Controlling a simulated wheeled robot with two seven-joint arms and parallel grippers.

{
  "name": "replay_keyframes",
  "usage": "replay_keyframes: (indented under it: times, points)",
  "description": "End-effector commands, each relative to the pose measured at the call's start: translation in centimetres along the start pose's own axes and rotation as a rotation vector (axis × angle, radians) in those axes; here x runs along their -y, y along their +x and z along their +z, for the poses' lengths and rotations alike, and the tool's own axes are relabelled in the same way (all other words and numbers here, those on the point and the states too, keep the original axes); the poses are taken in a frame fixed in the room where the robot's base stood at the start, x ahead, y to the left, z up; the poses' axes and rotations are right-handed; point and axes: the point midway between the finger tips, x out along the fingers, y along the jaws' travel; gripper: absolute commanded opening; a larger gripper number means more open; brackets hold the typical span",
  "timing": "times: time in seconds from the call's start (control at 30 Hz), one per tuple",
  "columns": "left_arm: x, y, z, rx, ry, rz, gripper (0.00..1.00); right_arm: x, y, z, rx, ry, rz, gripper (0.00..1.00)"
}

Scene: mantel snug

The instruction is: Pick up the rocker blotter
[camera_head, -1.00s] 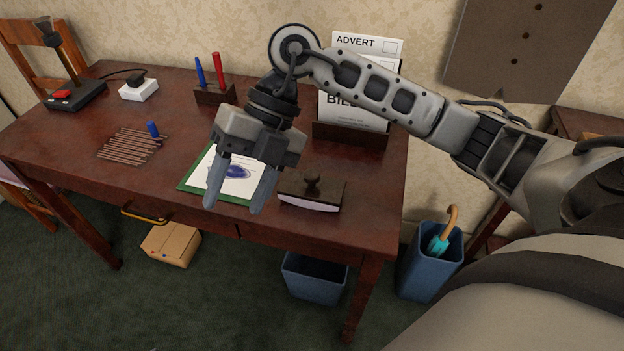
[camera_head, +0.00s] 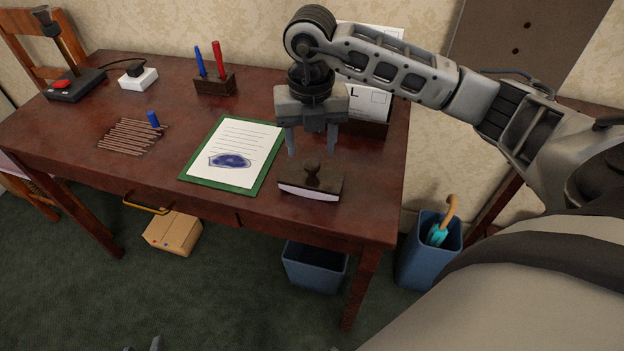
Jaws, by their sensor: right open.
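The rocker blotter (camera_head: 326,183) lies on the desk near its front edge, right of the green blotting board. It has a dark wooden body, a round knob on top and a pale curved underside. My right gripper (camera_head: 311,150) points down just above and behind the knob. Its two fingers are apart with nothing between them, and the knob lies just below and between the fingertips in the picture. Whether they touch the blotter is not clear, but it looks clear of them. Two small grey tips at the bottom edge look like my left gripper (camera_head: 143,346), mostly out of frame.
The desk (camera_head: 90,140) also bears a green board (camera_head: 190,182) with an inked sheet, a pen stand (camera_head: 215,85), thin brown sticks (camera_head: 130,136), a blue cap (camera_head: 153,119) and a card holder (camera_head: 365,130) behind my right gripper. A blue bin (camera_head: 315,270) stands below.

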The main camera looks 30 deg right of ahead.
Motion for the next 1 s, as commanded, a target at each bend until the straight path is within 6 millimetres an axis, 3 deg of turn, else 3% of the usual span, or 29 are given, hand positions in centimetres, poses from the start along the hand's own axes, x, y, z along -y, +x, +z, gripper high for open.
replay_keyframes:
  times: [0.4,0.67,0.7,0.9,1.0]
  points:
    - [0.0,-0.2,-0.1,0.004,0.001,-0.002,0.36,0.1,4.9,-0.6,-0.002,0.0,0.0,0.53]
    - [0.0,-0.1,-0.2,0.0,0.003,-0.002,0.36,0.1,5.3,-0.6,0.0,-0.001,0.001,0.53]
    - [0.0,-0.1,-0.2,-0.002,0.003,-0.002,0.36,0.1,5.3,-0.6,0.0,-0.001,0.001,0.51]
    - [0.0,0.1,-0.6,-0.009,0.005,-0.002,0.36,0.1,5.3,-0.6,0.0,-0.001,0.001,0.0]
    - [0.0,0.1,-0.6,-0.009,0.005,-0.002,0.36,0.1,5.2,-0.6,0.001,-0.001,0.002,0.0]
